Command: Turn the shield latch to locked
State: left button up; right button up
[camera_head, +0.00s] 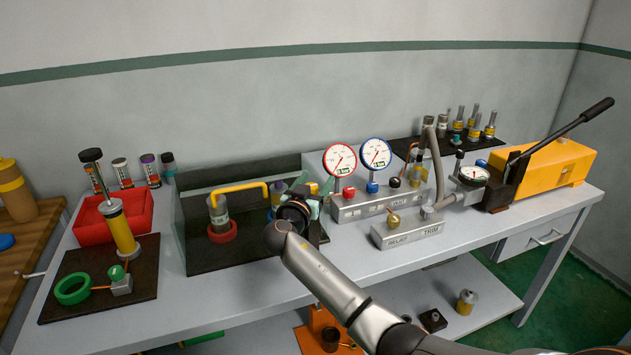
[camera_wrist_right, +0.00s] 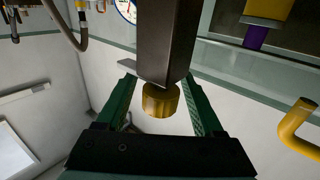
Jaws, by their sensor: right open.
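My right gripper (camera_head: 305,190) is at the right end of the clear-sided shield enclosure (camera_head: 179,236) in the head view, and it hides what lies behind it. In the right wrist view, the open green fingers of this gripper (camera_wrist_right: 160,97) stand on either side of a dark bar with a brass round end, which looks like the shield latch (camera_wrist_right: 166,45). The bar lies between the fingers with gaps visible at both sides. I cannot tell its locked or unlocked position. My left gripper is out of view.
Right of my gripper is a valve block (camera_head: 378,204) with red and blue gauges. A yellow pump (camera_head: 555,165) stands far right. The front bench strip (camera_head: 225,295) is clear.

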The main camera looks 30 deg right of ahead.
grip_shut()
dwell(0.5)
